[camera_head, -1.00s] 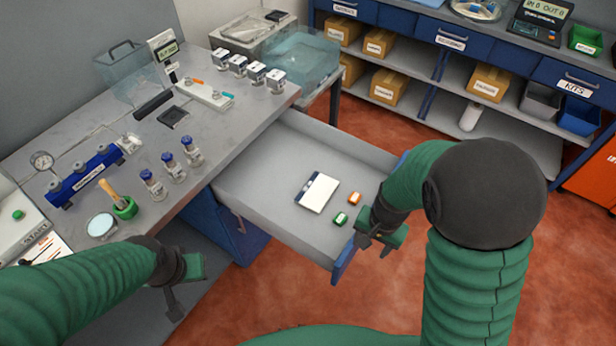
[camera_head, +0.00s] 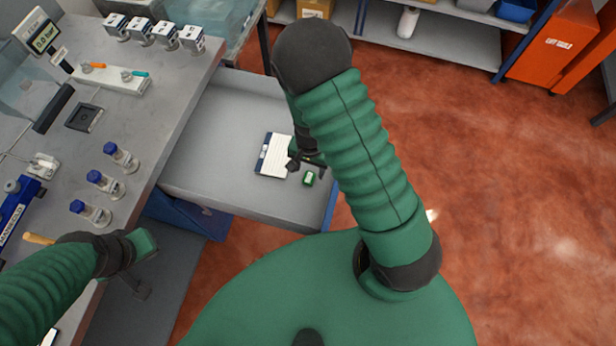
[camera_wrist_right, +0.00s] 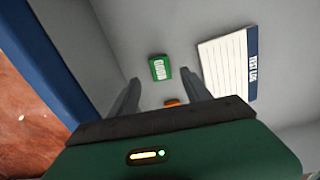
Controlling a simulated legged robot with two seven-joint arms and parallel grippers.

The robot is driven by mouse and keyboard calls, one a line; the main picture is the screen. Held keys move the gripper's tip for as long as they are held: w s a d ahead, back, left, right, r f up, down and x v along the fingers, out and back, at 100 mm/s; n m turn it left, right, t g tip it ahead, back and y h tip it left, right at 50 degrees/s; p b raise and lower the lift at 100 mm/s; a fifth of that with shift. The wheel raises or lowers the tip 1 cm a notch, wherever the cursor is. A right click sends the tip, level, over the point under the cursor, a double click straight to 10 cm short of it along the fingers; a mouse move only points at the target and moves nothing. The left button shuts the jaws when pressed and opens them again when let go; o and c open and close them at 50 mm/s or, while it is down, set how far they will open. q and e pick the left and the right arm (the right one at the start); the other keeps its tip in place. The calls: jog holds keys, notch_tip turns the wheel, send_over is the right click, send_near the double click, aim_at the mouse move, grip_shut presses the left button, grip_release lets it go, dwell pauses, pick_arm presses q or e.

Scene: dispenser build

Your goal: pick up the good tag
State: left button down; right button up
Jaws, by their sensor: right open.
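The good tag is a small green block (camera_wrist_right: 160,68) with white lettering, lying on the drawer floor. It also shows in the head view (camera_head: 309,178), just beside my right gripper. My right gripper (camera_wrist_right: 162,80) is open and empty, with the green tag ahead of and roughly between its fingertips. An orange tag (camera_wrist_right: 172,102) lies nearer, partly hidden by my gripper body; the head view hides it behind my arm. My left gripper (camera_head: 142,268) hangs by the bench's front edge; its jaws are too unclear to judge.
A white test log with a blue edge (camera_head: 273,155) lies in the open drawer (camera_head: 215,150), close to the tags. The drawer's blue front (camera_wrist_right: 45,60) rises beside my right gripper. Vials (camera_head: 105,183) stand on the bench.

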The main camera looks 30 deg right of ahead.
aim_at(309, 177)
jog(key=f, duration=0.4)
jog(key=shift+s+b, duration=0.2)
jog(key=shift+b, duration=0.15)
jog(key=shift+w+a+f, duration=0.25)
jog(key=shift+w+f, duration=0.05)
jog(key=shift+f, duration=0.05)
jog(key=shift+s+d, duration=0.15)
jog(key=c, duration=0.9)
grip_shut()
